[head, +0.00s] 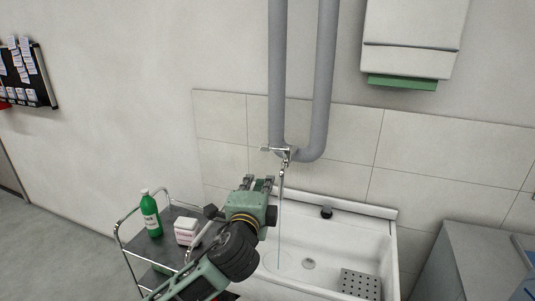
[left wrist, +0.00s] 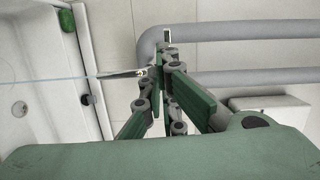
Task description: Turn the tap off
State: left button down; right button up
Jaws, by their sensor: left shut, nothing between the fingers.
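The metal tap (head: 284,155) is on the tiled wall at the foot of the grey pipes, with a lever (head: 268,149) pointing left. A thin stream of water (head: 279,235) falls from its spout into the white sink (head: 388,255). My left gripper (head: 258,182) is shut and empty, below and left of the tap in the head view. In the left wrist view, the tap spout (left wrist: 124,74) and the water stream (left wrist: 55,80) lie left of the fingers, which partly hide the tap body. I cannot tell whether a finger touches it. My right gripper is not in view.
A trolley (head: 128,247) with a green bottle (head: 150,217) and a white box (head: 186,232) stands left of the sink. Grey pipes (head: 277,75) rise behind the tap. A dispenser (head: 412,45) hangs upper right. A grey cabinet (head: 480,262) stands right of the sink.

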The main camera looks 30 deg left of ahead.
pick_arm(q)
jog(key=r, duration=0.2)
jog(key=p, duration=0.3)
send_near(265, 147)
jog(key=w+d+x, duration=0.1)
jog(key=x, duration=0.4)
jog(key=shift+w+a+f+m, duration=0.1)
jog(key=shift+w+a+m, duration=0.2)
jog(key=shift+w, duration=0.25)
jog(key=shift+w+a+m+t+h+p, duration=0.6)
jog(key=shift+a+h, duration=0.05)
jog(key=shift+h, duration=0.25)
jog(key=shift+r, duration=0.25)
jog(key=shift+a+r, duration=0.1)
